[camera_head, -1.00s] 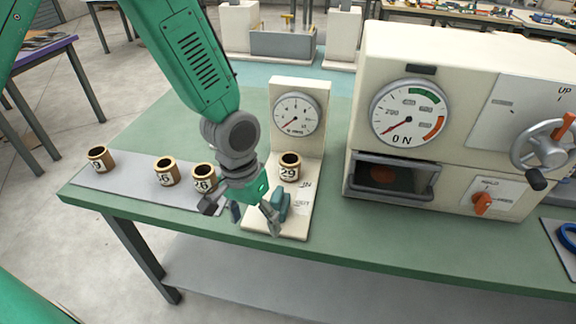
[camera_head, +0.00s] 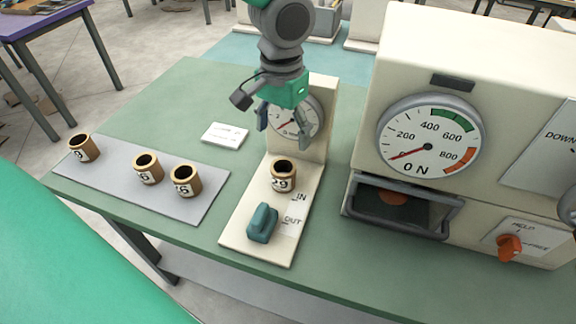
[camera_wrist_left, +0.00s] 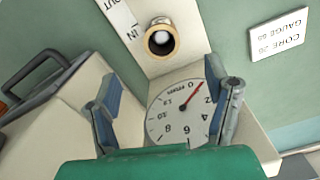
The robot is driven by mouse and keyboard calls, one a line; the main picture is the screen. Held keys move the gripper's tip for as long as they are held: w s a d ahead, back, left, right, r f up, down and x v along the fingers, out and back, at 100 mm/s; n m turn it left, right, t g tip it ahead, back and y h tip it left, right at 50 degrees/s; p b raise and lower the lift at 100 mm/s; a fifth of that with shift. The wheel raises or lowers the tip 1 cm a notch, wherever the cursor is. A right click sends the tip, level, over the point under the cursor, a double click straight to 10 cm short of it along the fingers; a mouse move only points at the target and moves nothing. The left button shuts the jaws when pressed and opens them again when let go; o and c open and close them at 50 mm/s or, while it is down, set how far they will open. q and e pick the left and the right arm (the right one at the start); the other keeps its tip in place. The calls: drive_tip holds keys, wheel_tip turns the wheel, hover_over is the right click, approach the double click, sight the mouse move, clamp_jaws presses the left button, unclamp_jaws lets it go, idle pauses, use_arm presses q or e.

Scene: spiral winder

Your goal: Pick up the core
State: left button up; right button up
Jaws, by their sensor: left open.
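A brown cylindrical core (camera_head: 283,176) marked 29 stands upright on the cream gauge stand (camera_head: 255,195), below its dial. It also shows from above in the left wrist view (camera_wrist_left: 160,38). My left gripper (camera_head: 284,135) is open and empty, pointing down above and behind this core, in front of the dial. In the left wrist view its two blue-grey fingers (camera_wrist_left: 166,95) are spread with the dial between them, and the core lies beyond the fingertips. Other similar cores stand on the grey mat (camera_head: 200,209): one at the far left (camera_head: 83,148), two closer together (camera_head: 147,168) (camera_head: 185,180).
A teal knob (camera_head: 262,223) sits at the stand's front, beside IN and OUT markings. A white card (camera_head: 225,135) lies left of the stand. A cream machine (camera_head: 440,60) with a large dial and a drawer (camera_head: 400,208) stands close on the right. The green table (camera_head: 190,90) is clear behind the mat.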

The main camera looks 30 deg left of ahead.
use_arm(q)
hover_over(281, 173)
drive_tip(key=s+d, duration=0.1)
drive_tip(key=d, duration=0.2)
wheel_tip(281, 173, down, 6)
drive_tip(key=a+f, duration=0.1)
drive_tip(key=f, duration=0.1)
drive_tip(key=a+f, duration=0.1)
drive_tip(key=f+b, duration=0.1)
drive_tip(key=f, duration=0.1)
drive_tip(key=shift+w+a+f, duration=0.2)
drive_tip(key=shift+a+f, duration=0.15)
drive_tip(key=shift+a, duration=0.05)
drive_tip(key=shift+d+f, duration=0.2)
drive_tip(key=shift+d+r, duration=0.1)
drive_tip(key=shift+d, duration=0.25)
drive_tip(key=c, duration=1.2)
drive_tip(key=shift+a, duration=0.35)
